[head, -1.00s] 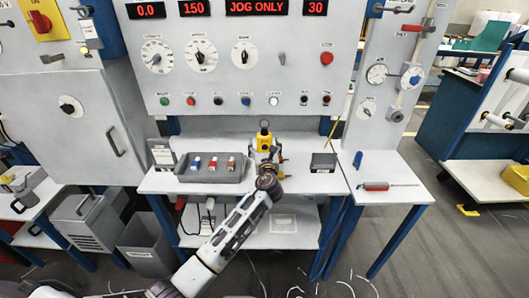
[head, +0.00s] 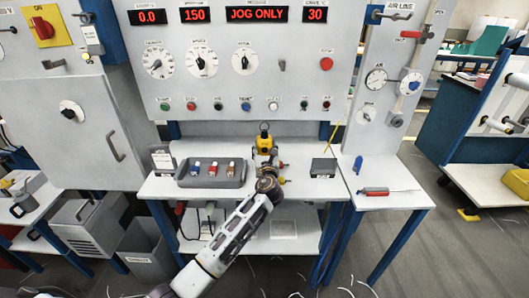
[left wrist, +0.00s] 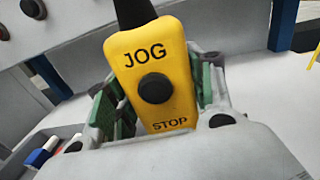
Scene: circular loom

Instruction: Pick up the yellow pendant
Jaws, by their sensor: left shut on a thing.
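The yellow pendant (head: 264,143) shows in the head view above the white bench, in front of the panel's lower edge. In the left wrist view the pendant (left wrist: 154,85) is upright and slightly tilted, with a black button, the words JOG and STOP, and a black cable gland on top. My left gripper (head: 267,163) is shut on it, with green finger pads (left wrist: 205,82) on both sides of its body. The pendant's lower end is hidden behind the gripper's body. My right gripper is not in view.
A grey tray (head: 211,181) with several small coloured pieces stands left of the gripper. A dark box (head: 323,168) stands to the right. A red-handled tool (head: 376,191) lies on the right side table. The control panel (head: 240,85) rises close behind.

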